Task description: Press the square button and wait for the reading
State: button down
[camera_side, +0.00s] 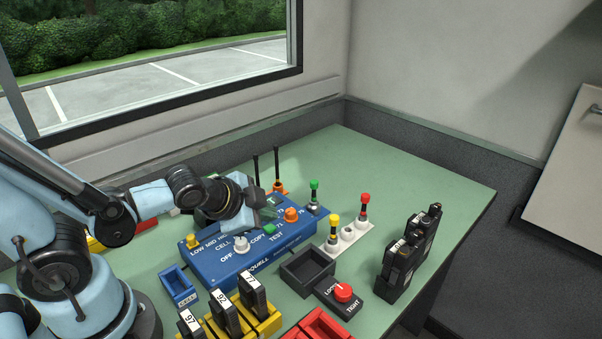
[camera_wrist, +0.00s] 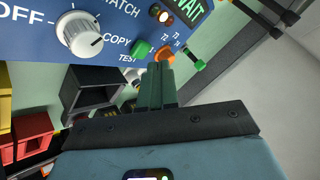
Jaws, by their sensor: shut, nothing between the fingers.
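The blue device (camera_side: 215,275) lies on the green bench, with a white dial (camera_side: 240,246) that also shows in the wrist view (camera_wrist: 80,33). A green, square-looking button (camera_side: 268,229) sits between COPY and TEST; in the wrist view it (camera_wrist: 141,50) is just left of my fingertips. An orange knob (camera_side: 291,215) is beside it, and in the wrist view the knob (camera_wrist: 166,55) is right at the fingertips. My gripper (camera_wrist: 157,66) is shut and empty, above the device; I cannot tell whether it touches anything. The display (camera_wrist: 188,10) reads WAIT, and a nearby indicator light (camera_wrist: 165,16) is lit.
A yellow button (camera_side: 192,241) is at the device's left. In front stand numbered black modules in a yellow rack (camera_side: 265,325), a black tray (camera_side: 306,270) and a red knob (camera_side: 343,292). Coloured plugs (camera_side: 348,234) and black radios (camera_side: 405,255) are to the right. The back right bench is clear.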

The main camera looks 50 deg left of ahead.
aim_at(266, 229)
jog(key=shift+r, duration=0.1)
jog(key=shift+r, duration=2.45)
jog(key=s+n, duration=0.1)
jog(key=n, duration=0.1)
jog(key=s+r+n+g, duration=0.1)
jog(key=n, duration=0.2)
jog(key=s+n+g+h, duration=0.1)
jog(key=n, duration=0.1)
jog(key=shift+a+r+n, duration=0.25)
jog(key=shift+r+n, duration=0.1)
jog(key=shift+n, duration=0.05)
dwell(0.4)
